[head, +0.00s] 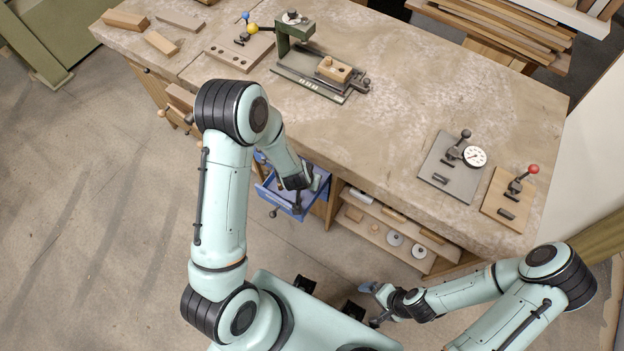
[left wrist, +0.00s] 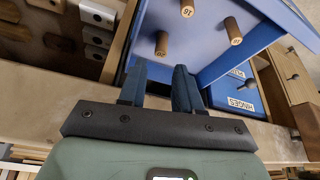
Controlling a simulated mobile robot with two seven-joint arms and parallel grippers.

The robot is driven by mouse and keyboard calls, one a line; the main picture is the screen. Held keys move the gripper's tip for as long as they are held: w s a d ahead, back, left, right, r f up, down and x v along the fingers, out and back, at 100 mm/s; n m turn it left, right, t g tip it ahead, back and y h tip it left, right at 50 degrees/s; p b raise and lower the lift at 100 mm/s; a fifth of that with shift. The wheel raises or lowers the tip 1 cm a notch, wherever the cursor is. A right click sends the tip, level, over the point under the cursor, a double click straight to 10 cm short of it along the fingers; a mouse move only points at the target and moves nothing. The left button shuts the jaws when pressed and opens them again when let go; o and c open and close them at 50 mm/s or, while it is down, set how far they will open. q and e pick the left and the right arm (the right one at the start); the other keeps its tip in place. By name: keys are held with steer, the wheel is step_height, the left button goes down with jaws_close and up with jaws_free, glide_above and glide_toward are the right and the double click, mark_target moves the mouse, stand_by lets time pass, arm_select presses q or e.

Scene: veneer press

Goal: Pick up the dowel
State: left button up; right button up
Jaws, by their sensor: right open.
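Three wooden dowels with numbered ends show in the left wrist view, one at the top (left wrist: 187,8), one at the right (left wrist: 233,30) and one lower left (left wrist: 162,43). They are in an open blue drawer (left wrist: 240,60), also seen in the head view (head: 268,194) below the bench front. One dowel's label reads 16; the others are hard to read. My left gripper (left wrist: 160,88) is at the drawer with its fingers apart, below the dowels in the wrist picture, and no dowel between them. My right gripper (head: 371,305) is open and empty, low near my base.
The workbench (head: 420,110) carries a green press (head: 296,38) with a wooden block, a dial gauge plate (head: 450,170) and a red-knob clamp board (head: 510,200). An open shelf (head: 385,235) lies right of the drawer. Another blue drawer, labelled HINGES (left wrist: 240,104), is nearby.

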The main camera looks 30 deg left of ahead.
arm_select(q)
steer(key=x, duration=0.4)
steer(key=shift+w+f, duration=0.1)
steer(key=x, duration=0.5)
steer(key=shift+a, duration=0.1)
jaws_close()
